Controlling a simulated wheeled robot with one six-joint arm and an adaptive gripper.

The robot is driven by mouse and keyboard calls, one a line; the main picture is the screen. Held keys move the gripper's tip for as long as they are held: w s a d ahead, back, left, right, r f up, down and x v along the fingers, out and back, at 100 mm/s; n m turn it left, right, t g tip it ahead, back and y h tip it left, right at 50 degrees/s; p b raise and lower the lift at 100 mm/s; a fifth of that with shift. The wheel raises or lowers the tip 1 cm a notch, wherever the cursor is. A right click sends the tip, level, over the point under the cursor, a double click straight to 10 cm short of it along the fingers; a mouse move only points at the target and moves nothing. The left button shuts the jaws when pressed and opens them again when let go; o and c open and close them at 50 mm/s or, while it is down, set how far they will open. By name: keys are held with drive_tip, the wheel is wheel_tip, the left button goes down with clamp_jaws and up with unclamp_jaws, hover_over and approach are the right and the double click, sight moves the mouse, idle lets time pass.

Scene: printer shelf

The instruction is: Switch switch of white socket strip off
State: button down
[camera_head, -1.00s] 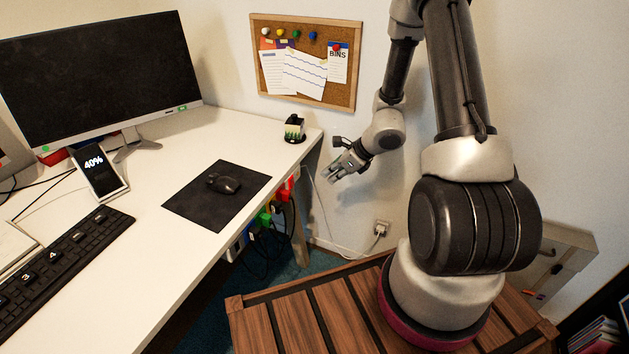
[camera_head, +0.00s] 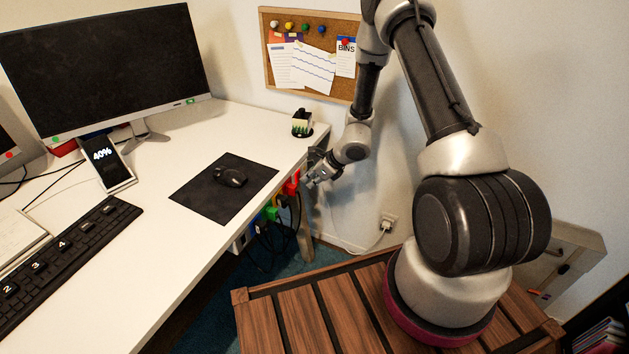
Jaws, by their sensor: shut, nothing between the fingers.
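The white socket strip (camera_head: 254,230) runs below the desk's right edge, and only small parts of it show. Red (camera_head: 291,183), green (camera_head: 272,213) and other coloured plugs sit along it and cover much of it. I cannot make out its switch or the switch's position. My gripper (camera_head: 311,184) is shut and empty. In the picture it is just right of the red plug at the far end of the strip, close to the desk edge. I cannot tell whether it touches anything.
Dark cables (camera_head: 270,248) hang below the strip. A wall socket with a plug (camera_head: 387,223) is to the right.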

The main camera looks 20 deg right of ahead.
drive_tip(key=shift+w+a, duration=0.1)
drive_tip(key=shift+w+a+f, duration=0.1)
drive_tip(key=shift+f, duration=0.05)
idle(0.4)
drive_tip(key=shift+r, duration=0.85)
